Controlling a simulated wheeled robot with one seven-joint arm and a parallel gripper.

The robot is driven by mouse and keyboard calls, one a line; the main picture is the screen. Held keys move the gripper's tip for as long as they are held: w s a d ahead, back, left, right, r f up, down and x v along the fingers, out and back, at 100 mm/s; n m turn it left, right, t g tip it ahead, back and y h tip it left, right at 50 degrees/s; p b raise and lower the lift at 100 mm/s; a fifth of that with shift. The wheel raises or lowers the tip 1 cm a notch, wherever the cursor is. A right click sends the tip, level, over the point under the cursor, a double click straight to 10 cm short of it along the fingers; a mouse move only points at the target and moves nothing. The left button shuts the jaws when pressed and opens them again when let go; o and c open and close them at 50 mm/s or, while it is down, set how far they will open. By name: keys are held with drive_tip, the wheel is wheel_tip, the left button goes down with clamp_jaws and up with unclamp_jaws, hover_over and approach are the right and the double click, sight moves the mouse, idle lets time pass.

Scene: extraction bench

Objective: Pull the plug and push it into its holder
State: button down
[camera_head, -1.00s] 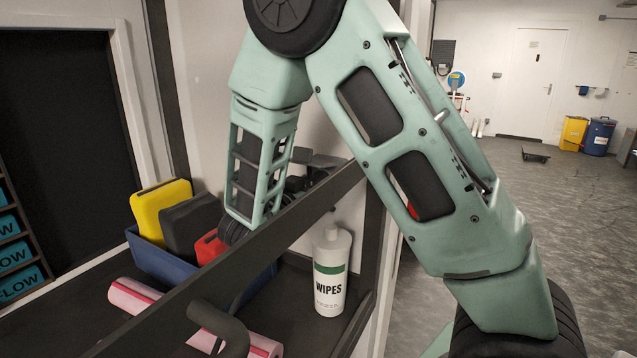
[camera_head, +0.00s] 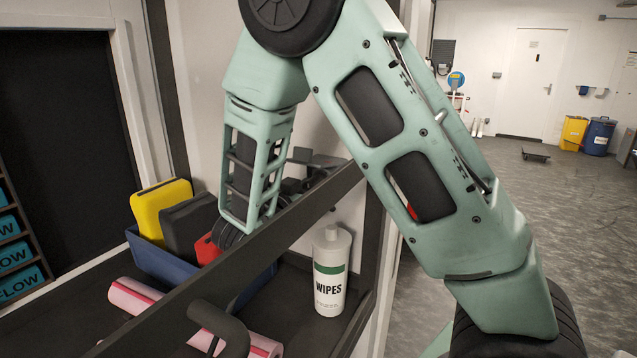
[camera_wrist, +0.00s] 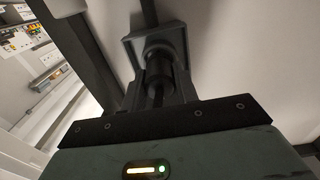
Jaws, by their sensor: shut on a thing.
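In the wrist view, my gripper (camera_wrist: 158,84) is shut on a dark, round plug (camera_wrist: 157,62), with one finger on each side of it. A dark square-edged fitting (camera_wrist: 174,35) lies just beyond the plug against the pale wall. A dark rod or cable (camera_wrist: 148,12) runs up from it. I cannot tell whether the plug is seated in this fitting or apart from it, nor whether the fitting is the socket or the holder. In the head view, the gripper end is mostly hidden behind my arm and the dark slanted beam.
The dark slanted beam (camera_head: 215,270) crosses in front of the shelf. A white wipes bottle (camera_head: 331,275) stands right of it. A blue bin (camera_head: 150,262) holds yellow, black and red items. A pink roll (camera_head: 132,297) lies in front. Open floor (camera_head: 470,215) is at right.

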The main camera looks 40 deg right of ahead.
drive_tip(key=shift+v, duration=2)
